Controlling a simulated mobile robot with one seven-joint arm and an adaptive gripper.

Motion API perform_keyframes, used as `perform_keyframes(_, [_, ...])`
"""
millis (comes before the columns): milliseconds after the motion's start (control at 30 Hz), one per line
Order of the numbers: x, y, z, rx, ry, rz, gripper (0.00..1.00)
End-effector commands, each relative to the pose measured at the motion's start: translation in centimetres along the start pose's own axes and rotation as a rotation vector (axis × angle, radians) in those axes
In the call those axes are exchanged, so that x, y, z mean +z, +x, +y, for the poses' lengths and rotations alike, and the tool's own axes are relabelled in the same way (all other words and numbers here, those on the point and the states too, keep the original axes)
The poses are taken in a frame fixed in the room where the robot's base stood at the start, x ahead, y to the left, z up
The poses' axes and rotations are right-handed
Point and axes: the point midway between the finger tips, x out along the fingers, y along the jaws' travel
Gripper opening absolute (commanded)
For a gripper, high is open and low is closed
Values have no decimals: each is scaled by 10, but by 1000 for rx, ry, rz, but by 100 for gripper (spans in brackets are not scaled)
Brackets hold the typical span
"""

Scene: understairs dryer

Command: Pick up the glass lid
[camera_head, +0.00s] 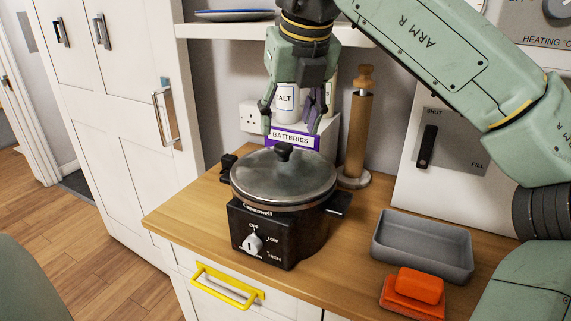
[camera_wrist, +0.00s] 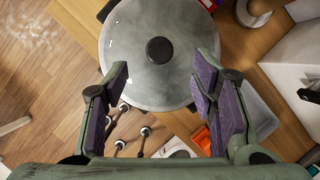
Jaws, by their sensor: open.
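The round glass lid (camera_head: 290,178) sits on a black slow cooker (camera_head: 290,235) on the wooden counter. Its black knob (camera_head: 284,151) stands up at the centre. My gripper (camera_head: 294,130) is above the lid, pointing down, with its fingers spread and empty. In the wrist view the lid (camera_wrist: 135,75) lies at the upper middle, and its knob (camera_wrist: 160,50) lies ahead of the open fingertips of my gripper (camera_wrist: 157,84). The fingers do not appear to touch the lid or knob.
A wooden paper-towel post (camera_head: 357,135) stands behind right of the cooker. A salt jar (camera_head: 286,103) and a box labelled batteries (camera_head: 292,138) are behind it. A grey tray (camera_head: 423,250) and an orange sponge-like block (camera_head: 420,286) lie to the right. A shelf (camera_head: 225,30) is above.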

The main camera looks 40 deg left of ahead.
Motion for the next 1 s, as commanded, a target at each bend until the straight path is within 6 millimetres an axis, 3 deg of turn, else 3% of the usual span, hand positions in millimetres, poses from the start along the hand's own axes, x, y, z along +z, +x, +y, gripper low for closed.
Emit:
perform_keyframes(167, [0,12,0,2,-2,1,52])
perform_keyframes(500, [2,57,2,4,-2,0,52])
perform_keyframes(767, [2,61,2,2,-2,-1,52])
perform_keyframes(1000, [2,60,2,2,-2,-1,37])
